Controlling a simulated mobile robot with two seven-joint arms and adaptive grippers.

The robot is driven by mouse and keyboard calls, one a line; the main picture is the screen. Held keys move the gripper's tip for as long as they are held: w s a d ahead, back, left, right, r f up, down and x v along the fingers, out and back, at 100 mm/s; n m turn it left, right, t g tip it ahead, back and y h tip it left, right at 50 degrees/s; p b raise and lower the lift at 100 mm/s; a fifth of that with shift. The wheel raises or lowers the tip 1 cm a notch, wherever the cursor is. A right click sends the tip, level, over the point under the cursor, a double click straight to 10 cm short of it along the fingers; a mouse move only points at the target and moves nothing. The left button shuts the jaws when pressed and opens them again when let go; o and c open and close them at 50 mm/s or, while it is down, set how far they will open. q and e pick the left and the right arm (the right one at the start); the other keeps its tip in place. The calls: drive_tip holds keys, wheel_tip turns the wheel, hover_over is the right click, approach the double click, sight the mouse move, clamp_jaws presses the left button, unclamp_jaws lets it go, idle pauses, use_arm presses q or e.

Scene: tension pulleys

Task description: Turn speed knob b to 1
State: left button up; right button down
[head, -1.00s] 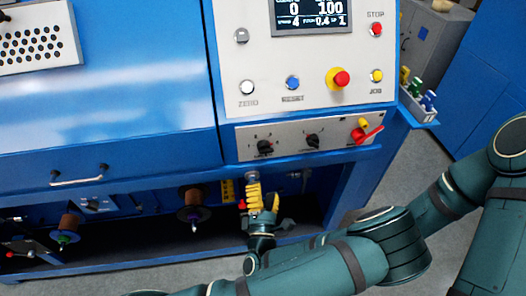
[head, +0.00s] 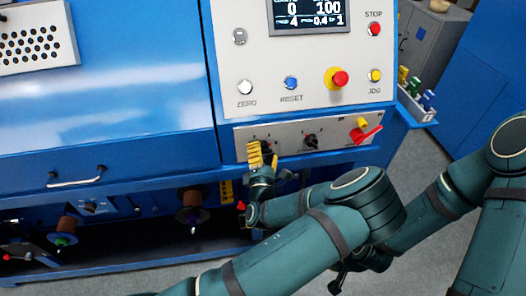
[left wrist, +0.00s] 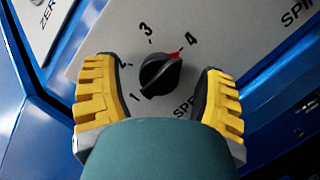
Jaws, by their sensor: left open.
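A black dial knob (left wrist: 160,74) sits on a light grey panel in the left wrist view, with marks 1 to 4 around it. Its red pointer tip is at 4. A label starting "SPE" is partly hidden below it, so I cannot read which knob it is. My left gripper (left wrist: 158,100) is open, its yellow-padded fingers on either side of the knob, not visibly touching it. In the head view my left gripper (head: 264,158) is at the panel's left knob (head: 267,147), partly covering it.
A second black knob (head: 311,140) and a red-handled switch (head: 366,134) are to the right on the same panel. Above are a display (head: 309,14) and several push buttons. A drawer handle (head: 76,178) projects at the left.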

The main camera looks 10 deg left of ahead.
use_arm(q)
drive_tip(key=shift+c, duration=0.2)
clamp_jaws()
